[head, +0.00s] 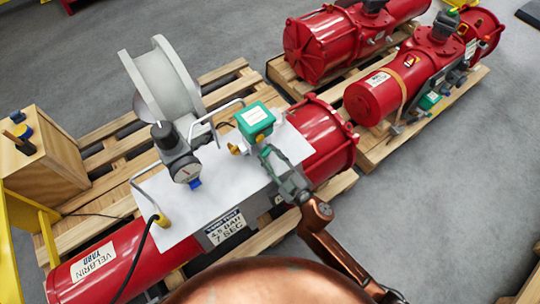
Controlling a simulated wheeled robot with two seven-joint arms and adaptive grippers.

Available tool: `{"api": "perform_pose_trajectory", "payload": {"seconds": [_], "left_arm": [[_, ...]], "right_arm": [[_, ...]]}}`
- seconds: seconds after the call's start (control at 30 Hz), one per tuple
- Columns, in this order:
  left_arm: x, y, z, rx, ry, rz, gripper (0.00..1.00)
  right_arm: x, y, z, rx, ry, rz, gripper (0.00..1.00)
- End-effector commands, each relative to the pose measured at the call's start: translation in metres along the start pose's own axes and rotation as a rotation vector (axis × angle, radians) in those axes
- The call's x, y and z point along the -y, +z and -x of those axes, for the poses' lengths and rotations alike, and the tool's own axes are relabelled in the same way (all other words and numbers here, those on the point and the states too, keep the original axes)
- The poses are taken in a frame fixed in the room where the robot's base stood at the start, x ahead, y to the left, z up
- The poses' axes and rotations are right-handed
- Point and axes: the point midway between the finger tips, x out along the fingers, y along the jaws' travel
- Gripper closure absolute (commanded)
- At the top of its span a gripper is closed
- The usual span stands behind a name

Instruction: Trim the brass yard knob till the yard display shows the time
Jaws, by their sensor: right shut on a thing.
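The green box (256,122) stands on the white plate at the middle of the red actuator, with a pale display face (255,115) on top. The figures on it are too small to read. My right gripper (266,152) reaches in from the lower right and is shut at the near side of the green box, on the brass knob. Its fingers hide most of the knob. A brass fitting (235,149) shows just left of them. A sign (226,228) reads "YARD TEST 4.5 BAR 7 SEC". My left gripper is out of view.
A pressure gauge (187,171) with a black-topped regulator and bent metal handles stand left of the green box. A large grey reel (165,82) stands behind. A wooden box (42,155) is at far left. More red actuators (375,97) lie on pallets at the upper right.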

Motion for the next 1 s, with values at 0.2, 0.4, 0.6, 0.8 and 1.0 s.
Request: {"api": "perform_pose_trajectory", "payload": {"seconds": [0.2, 0.4, 0.6, 0.8, 1.0], "left_arm": [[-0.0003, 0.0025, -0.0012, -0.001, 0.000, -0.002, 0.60], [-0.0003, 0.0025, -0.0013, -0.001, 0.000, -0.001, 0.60], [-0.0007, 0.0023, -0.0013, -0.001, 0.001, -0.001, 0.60], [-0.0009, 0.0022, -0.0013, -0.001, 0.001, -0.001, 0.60], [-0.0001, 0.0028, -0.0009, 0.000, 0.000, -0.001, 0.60]], "right_arm": [[0.0003, -0.0006, -0.0002, -0.002, 0.000, 0.017, 0.94], [0.0004, -0.0006, -0.0002, -0.002, -0.001, 0.017, 0.94], [0.0003, -0.0006, -0.0002, -0.002, -0.001, 0.016, 0.62], [0.0001, -0.0003, 0.0000, -0.001, 0.000, 0.016, 0.52], [-0.0001, 0.0000, 0.0006, 0.000, 0.000, 0.016, 0.52]]}}
